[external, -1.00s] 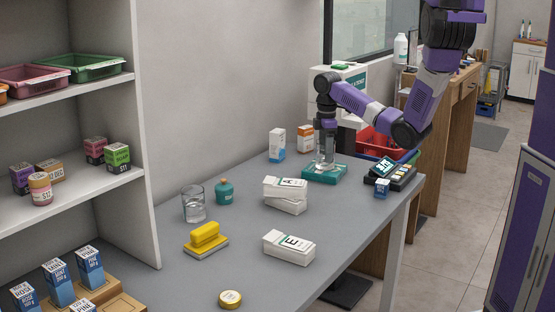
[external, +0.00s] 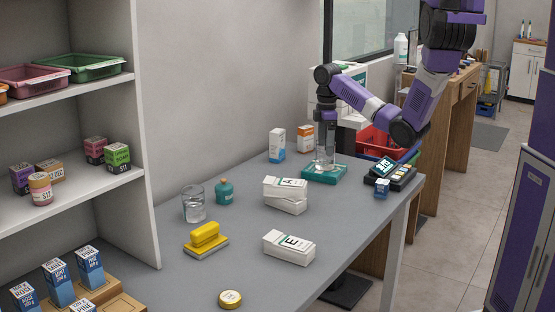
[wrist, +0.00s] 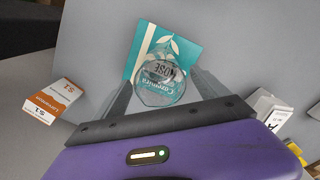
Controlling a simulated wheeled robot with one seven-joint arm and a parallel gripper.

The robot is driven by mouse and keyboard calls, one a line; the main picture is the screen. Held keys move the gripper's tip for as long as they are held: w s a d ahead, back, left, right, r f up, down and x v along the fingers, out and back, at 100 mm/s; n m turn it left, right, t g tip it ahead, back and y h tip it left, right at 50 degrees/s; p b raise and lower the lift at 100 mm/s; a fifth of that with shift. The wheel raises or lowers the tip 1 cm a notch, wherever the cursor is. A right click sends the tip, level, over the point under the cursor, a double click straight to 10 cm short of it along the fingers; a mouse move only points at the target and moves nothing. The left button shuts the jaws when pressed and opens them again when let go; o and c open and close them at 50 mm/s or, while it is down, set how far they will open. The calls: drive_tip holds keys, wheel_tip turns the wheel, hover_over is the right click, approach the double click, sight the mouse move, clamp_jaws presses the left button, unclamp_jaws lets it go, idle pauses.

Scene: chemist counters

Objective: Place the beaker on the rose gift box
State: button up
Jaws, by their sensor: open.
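The rose gift box (external: 311,175) is a flat teal box on the far part of the grey counter. A clear glass beaker (external: 325,156) stands upright on top of it. In the wrist view, the beaker (wrist: 159,84) is seen from above on the teal box (wrist: 190,50) with its white leaf print; the letters "OSE" show through the glass. My gripper (external: 325,140) points down just above the beaker. Its fingers are open, one on each side of the beaker in the wrist view. I cannot tell whether they still overlap its rim in height.
Two small cartons, orange (external: 305,138) and blue (external: 277,145), stand behind the box. Another glass (external: 193,204) and a teal bottle (external: 225,191) stand left. Counter between is clear.

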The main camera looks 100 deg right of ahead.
drive_tip(key=shift+r+p, duration=1.75)
drive_tip(key=shift+r, duration=2.8)
drive_tip(key=w+a+f+t, duration=0.1)
drive_tip(key=w+a+t, duration=0.2)
drive_tip(key=w+a, duration=0.6)
drive_tip(key=w+a+f+t, duration=0.25)
drive_tip(key=w+a, duration=0.25)
drive_tip(key=w, duration=0.8)
drive_tip(key=w+a+r+m+t, duration=0.15)
drive_tip(key=w+a, duration=0.25)
drive_tip(key=a, duration=0.5)
drive_tip(key=w+a+f+t, duration=0.1)
drive_tip(key=w+a+t, duration=0.3)
drive_tip(key=a, duration=0.5)
drive_tip(key=s+a+m+t+h, duration=0.2)
drive_tip(key=s+a+m, duration=0.1)
drive_tip(key=s+a, duration=1.15)
drive_tip(key=s+r+n+t+y, duration=0.1)
drive_tip(key=s+r+n, duration=0.1)
drive_tip(key=s+r, duration=0.3)
drive_tip(key=s+r+n+t+y, duration=0.1)
drive_tip(key=s+r, duration=0.5)
drive_tip(key=s, duration=0.6)
drive_tip(key=shift+s+d+n, duration=0.15)
drive_tip(key=shift+d+n, duration=0.3)
drive_tip(key=shift+n, duration=0.3)
